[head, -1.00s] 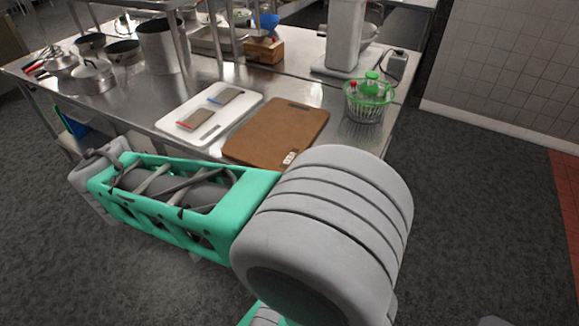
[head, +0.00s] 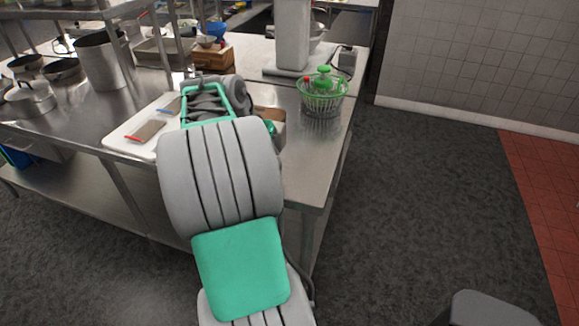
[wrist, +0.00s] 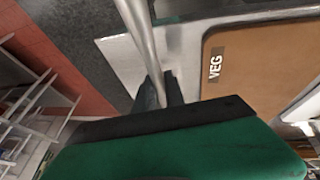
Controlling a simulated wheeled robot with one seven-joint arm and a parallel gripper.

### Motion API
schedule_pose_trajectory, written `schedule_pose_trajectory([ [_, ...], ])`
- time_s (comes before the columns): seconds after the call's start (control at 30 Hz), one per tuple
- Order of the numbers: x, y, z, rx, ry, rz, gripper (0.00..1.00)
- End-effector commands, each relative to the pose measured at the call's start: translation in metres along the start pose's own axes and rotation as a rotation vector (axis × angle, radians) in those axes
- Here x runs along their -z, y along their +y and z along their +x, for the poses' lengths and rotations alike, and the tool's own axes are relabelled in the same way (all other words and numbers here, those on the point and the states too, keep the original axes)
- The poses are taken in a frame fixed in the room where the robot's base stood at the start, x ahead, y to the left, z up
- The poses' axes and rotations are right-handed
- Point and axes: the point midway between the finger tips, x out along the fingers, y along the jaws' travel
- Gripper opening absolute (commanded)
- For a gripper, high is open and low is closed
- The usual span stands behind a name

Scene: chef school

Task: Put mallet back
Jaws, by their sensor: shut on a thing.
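In the wrist view, my gripper (wrist: 158,92) is shut on a smooth metal rod (wrist: 141,36), which looks like the mallet's handle. The rod runs up out of the top of the picture, so the mallet's head is not visible. Behind it are the steel table top (wrist: 125,55) and a brown board (wrist: 260,60) labelled VEG, to the right of my gripper. In the head view, my arm reaches over the table and hides my gripper and the mallet.
In the head view, a white board (head: 118,138) lies left of my arm. A basket with green parts (head: 323,92) stands near the table's right edge. A wooden box (head: 212,57) and a tall grey appliance (head: 291,40) are behind. Pots (head: 103,60) stand left.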

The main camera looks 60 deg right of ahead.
Motion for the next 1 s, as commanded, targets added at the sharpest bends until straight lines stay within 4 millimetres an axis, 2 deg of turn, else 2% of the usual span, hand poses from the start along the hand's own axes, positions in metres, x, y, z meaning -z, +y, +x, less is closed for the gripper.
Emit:
schedule_pose_trajectory([
  [0.1,0.020,0.017,0.026,-0.002,-0.003,0.003,0.00],
  [0.23,0.026,0.021,0.062,-0.001,-0.001,-0.001,0.00],
  [0.47,0.033,0.027,0.096,0.001,0.000,-0.001,0.00],
  [0.6,0.024,0.022,0.116,0.001,0.000,-0.004,0.00],
  [1.0,0.020,0.019,0.128,0.002,0.003,-0.002,0.00],
])
